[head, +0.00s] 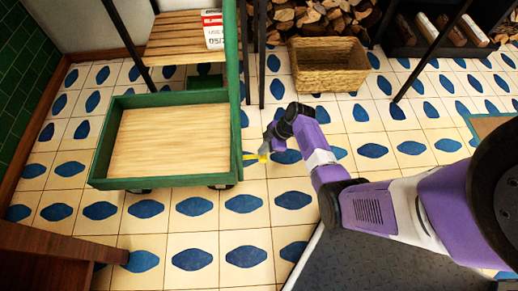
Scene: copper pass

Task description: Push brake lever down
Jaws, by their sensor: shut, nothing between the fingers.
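A green-framed wooden cart (140,184) stands on the tiled floor left of centre, with dark wheels at its lower edge. A small yellow piece, which looks like the brake lever (249,158), sticks out at the cart's right side, near its front corner. It appears about level, but its exact tilt is too small to tell. My gripper (265,152) is shut and empty at the lever's right end. It overlaps the lever in the head view, and I cannot tell whether they touch. Part of the lever's right end is hard to separate from the fingertips.
A wicker basket (328,85) sits on the floor behind my arm, before stacked firewood (310,18). A shelf with a red and white box (213,30) stands behind the cart. A brown wooden piece (60,245) is at lower left. The floor in front of the cart is clear.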

